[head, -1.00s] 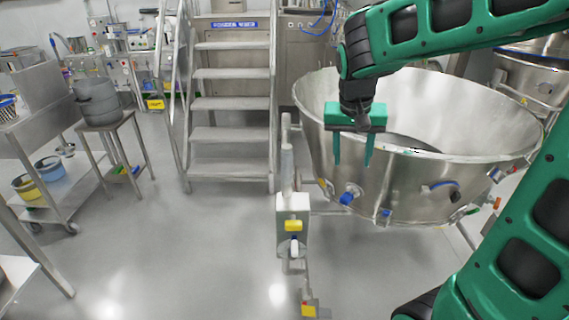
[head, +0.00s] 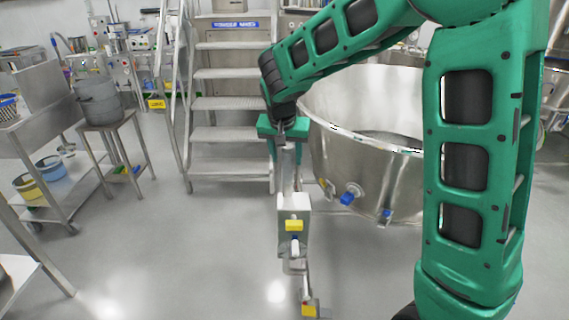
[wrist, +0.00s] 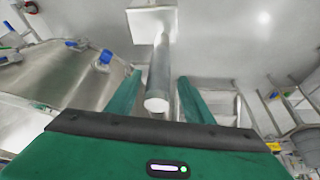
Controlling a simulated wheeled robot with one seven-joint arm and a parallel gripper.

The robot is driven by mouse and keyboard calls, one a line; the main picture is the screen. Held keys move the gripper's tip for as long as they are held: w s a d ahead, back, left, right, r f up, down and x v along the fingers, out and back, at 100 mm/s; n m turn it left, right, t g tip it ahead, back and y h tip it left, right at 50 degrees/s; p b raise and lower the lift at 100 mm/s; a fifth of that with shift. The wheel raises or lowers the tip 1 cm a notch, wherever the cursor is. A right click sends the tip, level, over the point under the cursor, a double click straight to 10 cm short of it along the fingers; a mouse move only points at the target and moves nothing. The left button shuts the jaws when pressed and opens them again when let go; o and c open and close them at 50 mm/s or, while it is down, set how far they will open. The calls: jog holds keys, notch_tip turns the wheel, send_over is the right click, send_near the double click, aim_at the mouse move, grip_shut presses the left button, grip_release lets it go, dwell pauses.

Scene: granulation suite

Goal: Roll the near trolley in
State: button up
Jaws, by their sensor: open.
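The near trolley carries a large open steel bowl (head: 375,160) at the centre right of the head view. A pale upright post (head: 289,178) with a white box (head: 293,216) stands at its left side, seemingly part of it. My gripper (head: 284,168) is at the upper part of this post, pointing down. In the wrist view the post (wrist: 159,75) shows between the two green fingers of my gripper (wrist: 160,80), its round end towards the camera. The fingers are open, with a gap visible at least on the right. The bowl wall (wrist: 70,75) is at left there.
Steel steps (head: 232,100) with handrails stand behind the post. A steel cart (head: 50,150) and a small stand with a grey pot (head: 98,103) are at left. The grey floor (head: 190,255) between them and the post is clear.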

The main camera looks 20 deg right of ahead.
jog(key=shift+x, duration=1.7)
jog(key=shift+d, duration=0.1)
